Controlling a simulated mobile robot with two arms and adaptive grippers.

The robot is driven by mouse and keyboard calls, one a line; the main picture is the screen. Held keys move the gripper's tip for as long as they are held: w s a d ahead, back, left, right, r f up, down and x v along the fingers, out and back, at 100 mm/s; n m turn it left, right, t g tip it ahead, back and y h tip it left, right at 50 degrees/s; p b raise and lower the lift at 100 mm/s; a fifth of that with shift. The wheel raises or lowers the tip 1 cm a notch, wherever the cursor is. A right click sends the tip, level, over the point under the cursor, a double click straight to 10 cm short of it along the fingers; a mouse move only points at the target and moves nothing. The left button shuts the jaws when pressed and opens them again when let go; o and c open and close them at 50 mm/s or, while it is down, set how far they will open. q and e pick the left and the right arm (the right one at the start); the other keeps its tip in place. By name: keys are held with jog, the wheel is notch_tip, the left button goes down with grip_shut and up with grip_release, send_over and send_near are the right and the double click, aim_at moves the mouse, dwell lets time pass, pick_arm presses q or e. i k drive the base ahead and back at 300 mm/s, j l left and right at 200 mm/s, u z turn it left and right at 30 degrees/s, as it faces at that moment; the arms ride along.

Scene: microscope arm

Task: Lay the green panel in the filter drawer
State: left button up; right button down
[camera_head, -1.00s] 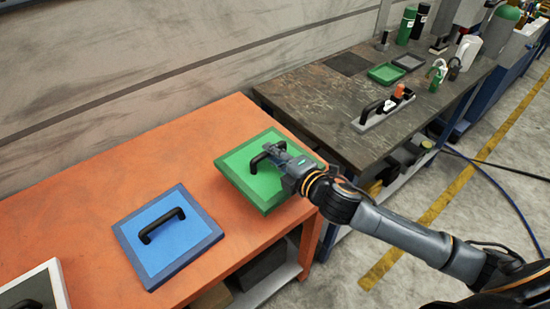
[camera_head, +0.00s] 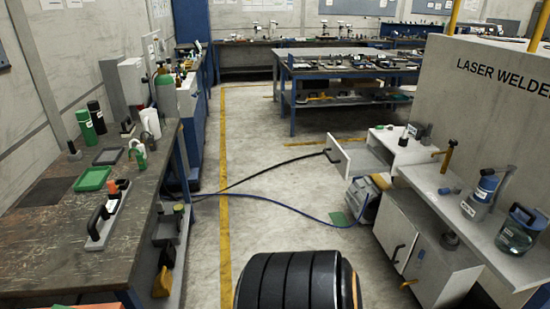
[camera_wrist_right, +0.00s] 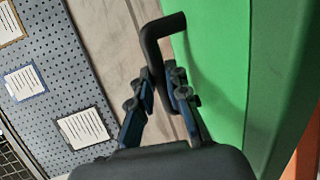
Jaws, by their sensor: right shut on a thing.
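In the right wrist view, the green panel (camera_wrist_right: 222,70) fills much of the right side. Its black bar handle (camera_wrist_right: 153,45) stands out from its face. My right gripper (camera_wrist_right: 165,80) is shut on this handle. The head view shows neither the panel nor the gripper, only a dark ribbed link of my arm at the bottom. A pulled-out drawer with a white front (camera_head: 346,158) and dark handle stands at the white bench on the right, possibly the filter drawer. Its inside is mostly hidden. My left gripper is not in view.
The dark workbench (camera_head: 60,232) on the left holds a green tray (camera_head: 92,179), bottles and a handled block. The laser welder (camera_head: 490,100) stands at right, with containers on the ledge before it. Orange shows beside the panel in the wrist view.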

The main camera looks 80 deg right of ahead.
aim_at(359, 160)
jog(key=l+z, duration=0.1)
jog(key=z, duration=0.3)
jog(key=l+z, duration=0.1)
jog(key=z, duration=0.65)
jog(key=i+l+z, duration=0.1)
jog(key=z, duration=0.3)
jog(key=i+l+z, duration=0.6)
jog(key=i+l, duration=0.15)
jog(key=i+l+z, duration=0.3)
jog(key=i, duration=0.9)
